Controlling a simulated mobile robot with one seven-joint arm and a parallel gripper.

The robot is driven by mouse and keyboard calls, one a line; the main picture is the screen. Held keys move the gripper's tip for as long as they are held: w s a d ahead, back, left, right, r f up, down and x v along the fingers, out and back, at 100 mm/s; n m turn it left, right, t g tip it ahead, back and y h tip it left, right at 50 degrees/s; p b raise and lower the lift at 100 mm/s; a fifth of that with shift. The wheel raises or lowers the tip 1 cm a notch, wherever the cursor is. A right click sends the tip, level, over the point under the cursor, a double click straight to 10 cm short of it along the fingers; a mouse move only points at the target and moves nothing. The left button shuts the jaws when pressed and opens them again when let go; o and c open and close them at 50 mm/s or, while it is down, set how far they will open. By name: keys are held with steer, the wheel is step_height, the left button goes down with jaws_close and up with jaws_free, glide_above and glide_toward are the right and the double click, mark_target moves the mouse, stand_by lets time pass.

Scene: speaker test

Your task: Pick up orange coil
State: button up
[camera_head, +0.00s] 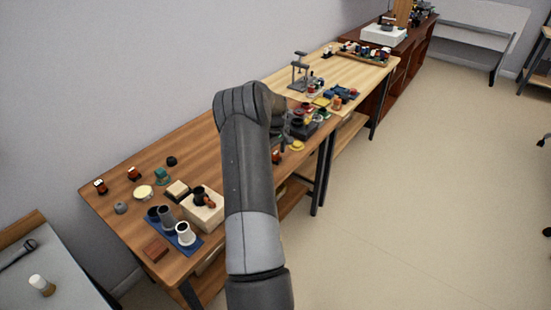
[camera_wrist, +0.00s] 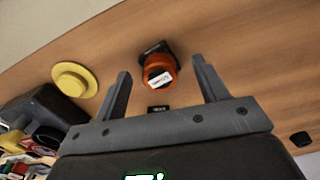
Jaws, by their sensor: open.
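The orange coil (camera_wrist: 158,66), with a white label and a dark base, lies on the wooden table in the wrist view. It shows between the fingers of my gripper (camera_wrist: 160,70), near the tips. My gripper is open and empty, and the coil appears to be beyond the fingers, not gripped. In the head view, a small orange-red piece (camera_head: 276,157) beside my arm looks like the same coil, partly hidden. My gripper (camera_head: 283,142) is at the table's right part there, mostly hidden behind my forearm.
A yellow disc (camera_wrist: 75,80) lies left of the coil. A dark box (camera_wrist: 40,118) with colored parts is at the left. Small black pieces (camera_wrist: 158,109) (camera_wrist: 301,139) lie nearby. A blue tray (camera_head: 188,243) with cups stands on the table's near end.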

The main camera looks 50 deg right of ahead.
mark_target(277, 153)
steer(key=shift+f, duration=0.85)
steer(key=c, duration=1.3)
steer(key=shift+o, duration=0.2)
steer(key=shift+r, duration=0.2)
steer(key=r, duration=0.4)
steer(key=shift+s+d+r, duration=0.1)
steer(key=shift+s+r, duration=0.1)
steer(key=shift+s, duration=0.1)
steer(key=s+d+r, duration=0.1)
steer(key=s+r, duration=0.5)
steer(key=s, duration=0.5)
steer(key=shift+d+r, duration=0.15)
